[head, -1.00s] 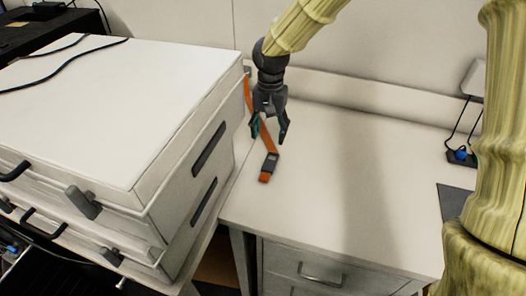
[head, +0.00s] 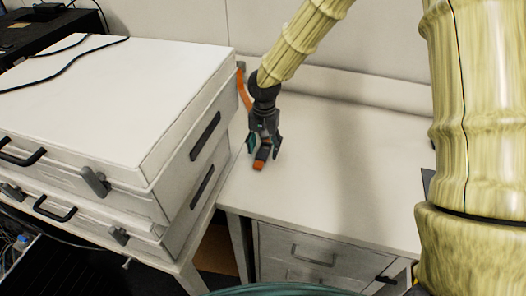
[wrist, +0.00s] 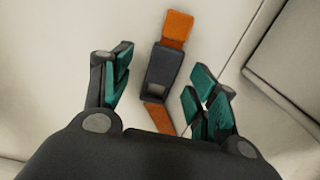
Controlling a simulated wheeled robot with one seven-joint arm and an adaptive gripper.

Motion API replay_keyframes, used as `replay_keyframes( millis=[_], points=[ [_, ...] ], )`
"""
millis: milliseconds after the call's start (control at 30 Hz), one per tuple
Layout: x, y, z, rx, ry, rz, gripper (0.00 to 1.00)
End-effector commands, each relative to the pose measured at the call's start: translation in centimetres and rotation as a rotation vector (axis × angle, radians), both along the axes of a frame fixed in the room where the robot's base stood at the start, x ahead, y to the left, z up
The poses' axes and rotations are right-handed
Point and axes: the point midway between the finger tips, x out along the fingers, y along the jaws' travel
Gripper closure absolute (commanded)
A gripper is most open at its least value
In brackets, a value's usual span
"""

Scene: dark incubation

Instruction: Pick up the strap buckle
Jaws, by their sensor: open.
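The strap buckle (wrist: 162,68) is a dark grey block on an orange strap (wrist: 178,27). In the wrist view it lies on the white desk, just ahead of and between the fingers of my gripper (wrist: 160,85). The fingers, with teal pads, are spread apart and touch nothing that I can see. In the head view my gripper (head: 264,148) points down over the buckle (head: 262,157), which is partly hidden by it. The orange strap (head: 243,90) runs up behind the gripper beside the white cases.
White stacked cases (head: 120,95) with dark handles and latches stand close on the left. The white desk (head: 340,160) is clear to the right of my gripper, with a drawer (head: 313,255) below its front edge. A wall is behind.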

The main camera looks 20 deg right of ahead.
Motion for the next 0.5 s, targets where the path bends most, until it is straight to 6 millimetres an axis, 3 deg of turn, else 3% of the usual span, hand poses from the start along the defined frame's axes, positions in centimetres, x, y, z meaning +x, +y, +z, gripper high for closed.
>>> replay_keyframes(
  millis=[167, 433, 500],
  points=[
    [0.08, 0.09, -1.26, 0.001, 0.003, 0.002, 0.41],
    [0.08, 0.07, -1.39, 0.001, 0.001, 0.001, 0.41],
    [0.08, 0.07, -1.39, 0.001, 0.001, 0.001, 0.52]
  ],
)
